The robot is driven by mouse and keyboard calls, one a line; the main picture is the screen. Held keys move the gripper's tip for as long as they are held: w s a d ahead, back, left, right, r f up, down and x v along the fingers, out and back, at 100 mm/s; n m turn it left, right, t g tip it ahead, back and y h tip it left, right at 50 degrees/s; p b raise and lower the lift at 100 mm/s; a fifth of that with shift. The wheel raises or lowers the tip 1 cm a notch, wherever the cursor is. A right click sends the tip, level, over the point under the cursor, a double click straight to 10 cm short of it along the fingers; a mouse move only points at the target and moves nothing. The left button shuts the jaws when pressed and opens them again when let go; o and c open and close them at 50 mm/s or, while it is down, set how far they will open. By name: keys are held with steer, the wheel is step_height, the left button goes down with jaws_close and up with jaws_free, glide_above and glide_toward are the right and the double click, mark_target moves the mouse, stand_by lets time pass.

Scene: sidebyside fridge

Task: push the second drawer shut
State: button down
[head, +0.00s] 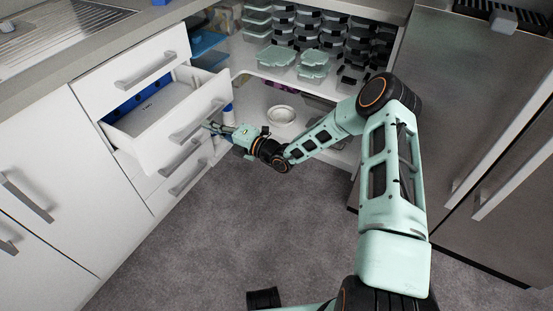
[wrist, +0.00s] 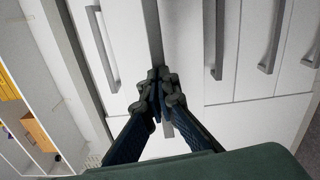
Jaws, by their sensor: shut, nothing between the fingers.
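The second drawer (head: 160,148) stands pulled out from the white cabinet below the shut top drawer (head: 135,67). Its pale inside and part of the blue cabinet interior beside it show. Its bar handle (head: 190,127) is on the front. My gripper (head: 208,126) is shut and empty, its fingertips at the drawer front close to the handle. In the wrist view, the closed fingertips (wrist: 160,84) are in front of white drawer fronts with several grey handles. I cannot tell whether they touch the drawer.
Lower drawers (head: 183,178) are shut below. To the right is an open cupboard with glass containers (head: 300,60) and a white bowl (head: 281,116). A steel fridge (head: 465,110) stands at the right. The grey carpet (head: 215,235) in front is mostly clear.

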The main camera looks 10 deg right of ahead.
steer(key=shift+x, duration=1.4)
steer(key=shift+b, duration=0.3)
steer(key=b+x, duration=0.4)
steer(key=x, duration=0.6)
steer(key=shift+w+a+f+b, duration=0.1)
steer(key=shift+w+a+b, duration=0.1)
steer(key=shift+b, duration=0.1)
steer(key=shift+w+a, duration=0.4)
steer(key=shift+a, duration=0.15)
steer(key=shift+a+b, duration=0.1)
steer(key=shift+b, duration=0.25)
